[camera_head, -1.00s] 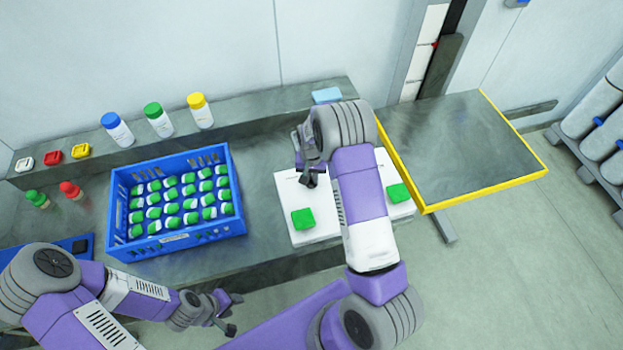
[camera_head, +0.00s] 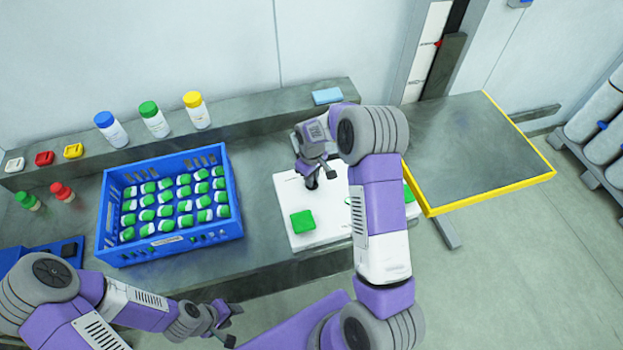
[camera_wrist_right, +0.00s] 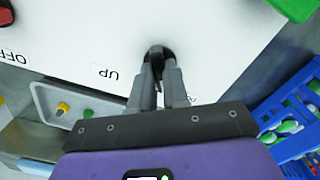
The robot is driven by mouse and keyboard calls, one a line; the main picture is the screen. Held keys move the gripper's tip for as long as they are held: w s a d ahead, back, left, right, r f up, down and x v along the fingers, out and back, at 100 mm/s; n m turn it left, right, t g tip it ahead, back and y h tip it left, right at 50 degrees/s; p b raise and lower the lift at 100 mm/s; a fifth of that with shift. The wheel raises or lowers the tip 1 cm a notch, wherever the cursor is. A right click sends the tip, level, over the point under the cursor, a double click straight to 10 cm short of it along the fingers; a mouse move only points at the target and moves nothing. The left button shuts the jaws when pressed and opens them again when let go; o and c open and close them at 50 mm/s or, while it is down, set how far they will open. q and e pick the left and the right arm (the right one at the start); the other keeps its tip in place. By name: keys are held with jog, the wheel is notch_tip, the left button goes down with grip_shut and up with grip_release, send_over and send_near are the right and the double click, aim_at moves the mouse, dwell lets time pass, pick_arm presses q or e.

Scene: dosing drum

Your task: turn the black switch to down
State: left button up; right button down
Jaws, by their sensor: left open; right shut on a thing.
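The black switch (camera_wrist_right: 158,53) is on a white panel (camera_wrist_right: 90,35); most of it is hidden between the fingertips in the right wrist view. The label UP is printed beside it, and OFF is at the panel's left edge. My right gripper (camera_wrist_right: 158,72) is shut on the switch. In the head view the right gripper (camera_head: 311,178) is over the white panel (camera_head: 330,232), with the switch largely covered by it. My left gripper (camera_head: 229,322) is open and empty at the bottom, in front of the bench.
A green square (camera_head: 302,221) is on the panel. A blue crate (camera_head: 172,247) of green-capped bottles stands left of it. Bottles stand on the back ledge (camera_head: 245,117). A yellow-edged table (camera_head: 480,150) is at the right.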

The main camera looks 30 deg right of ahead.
jog(key=shift+r+n, duration=0.1)
jog(key=shift+n, duration=1.1)
jog(key=c, duration=1.1)
grip_release()
jog(key=shift+b, duration=0.3)
notch_tip(320, 180, up, 8)
jog(key=shift+f, duration=0.2)
